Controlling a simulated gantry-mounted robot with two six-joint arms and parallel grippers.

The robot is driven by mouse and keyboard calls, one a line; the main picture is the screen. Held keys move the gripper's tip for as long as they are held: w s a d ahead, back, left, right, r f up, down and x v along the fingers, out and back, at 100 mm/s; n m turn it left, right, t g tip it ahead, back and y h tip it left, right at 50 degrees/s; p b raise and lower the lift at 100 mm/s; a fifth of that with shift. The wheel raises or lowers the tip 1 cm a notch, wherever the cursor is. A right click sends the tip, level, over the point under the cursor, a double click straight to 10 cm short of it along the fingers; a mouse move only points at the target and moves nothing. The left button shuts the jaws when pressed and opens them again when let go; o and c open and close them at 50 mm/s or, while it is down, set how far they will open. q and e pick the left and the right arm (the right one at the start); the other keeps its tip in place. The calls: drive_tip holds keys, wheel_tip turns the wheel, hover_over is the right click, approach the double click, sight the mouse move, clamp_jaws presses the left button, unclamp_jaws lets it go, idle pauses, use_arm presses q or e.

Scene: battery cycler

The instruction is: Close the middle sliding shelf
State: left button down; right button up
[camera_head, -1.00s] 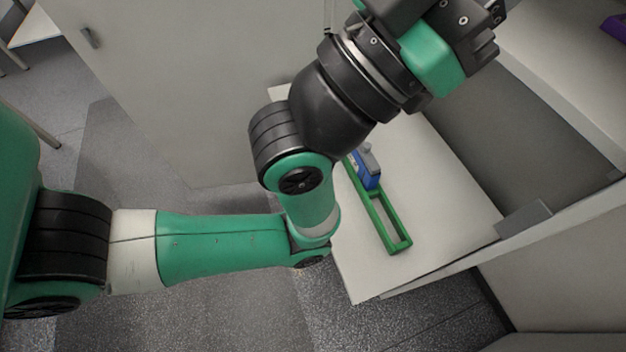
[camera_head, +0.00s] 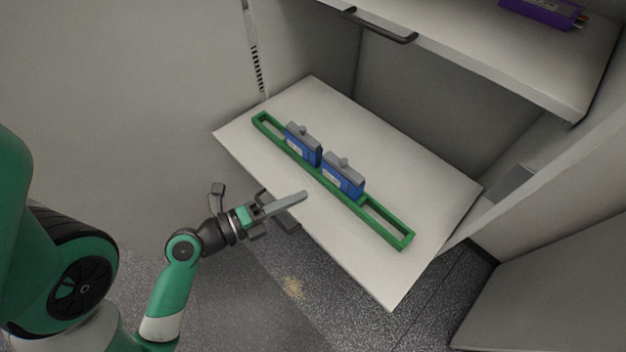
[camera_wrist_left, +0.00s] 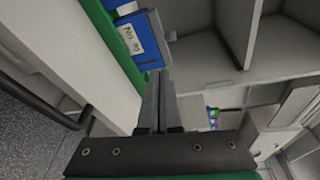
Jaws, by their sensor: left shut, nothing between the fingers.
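The white sliding shelf (camera_head: 255,155) is pulled out of the cabinet, below a higher shelf. A green rack (camera_head: 385,226) lies on it and holds two blue units with grey tops (camera_head: 301,146), (camera_head: 343,178). My left gripper (camera_head: 303,197) is shut and empty at the front side of the shelf, its fingertips appearing over the front edge. I cannot tell whether they touch it. In the left wrist view the shut fingers (camera_wrist_left: 159,80) point towards the shelf, with a blue unit (camera_wrist_left: 140,42) just beyond. My right gripper is out of view.
The upper shelf (camera_head: 480,62) has a dark handle (camera_head: 380,27) and a purple box (camera_head: 543,13) on it. A dark handle bar (camera_wrist_left: 40,102) shows at left in the left wrist view. Cabinet walls flank the shelf. Speckled floor (camera_head: 240,310) is clear in front.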

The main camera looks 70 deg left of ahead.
sight(320, 181)
use_arm(q)
drive_tip(key=s+f+n+g+y, duration=0.1)
drive_tip(key=f, duration=0.1)
drive_tip(key=s+a+f+n+g+y, duration=0.1)
drive_tip(key=s+f+n, duration=0.1)
drive_tip(key=s+f+n+g, duration=0.1)
drive_tip(key=s+f+n, duration=0.1)
drive_tip(key=shift+a+f+y+b, duration=0.1)
drive_tip(key=shift+a+y+b, duration=0.1)
drive_tip(key=shift+y+b, duration=0.2)
drive_tip(key=shift+w+a, duration=0.1)
drive_tip(key=shift+w, duration=0.15)
drive_tip(key=x, duration=0.7)
drive_tip(key=r+x, duration=0.1)
drive_tip(key=x, duration=0.2)
drive_tip(key=shift+w+a, duration=0.25)
drive_tip(key=shift+w, duration=0.1)
drive_tip(key=shift+w+a+b, duration=0.2)
drive_tip(key=shift+w+b, duration=0.1)
drive_tip(key=shift+w, duration=0.2)
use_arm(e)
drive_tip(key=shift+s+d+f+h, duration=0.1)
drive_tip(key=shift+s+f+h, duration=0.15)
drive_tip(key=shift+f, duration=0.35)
use_arm(q)
drive_tip(key=shift+w+r, duration=0.1)
drive_tip(key=shift+w, duration=0.05)
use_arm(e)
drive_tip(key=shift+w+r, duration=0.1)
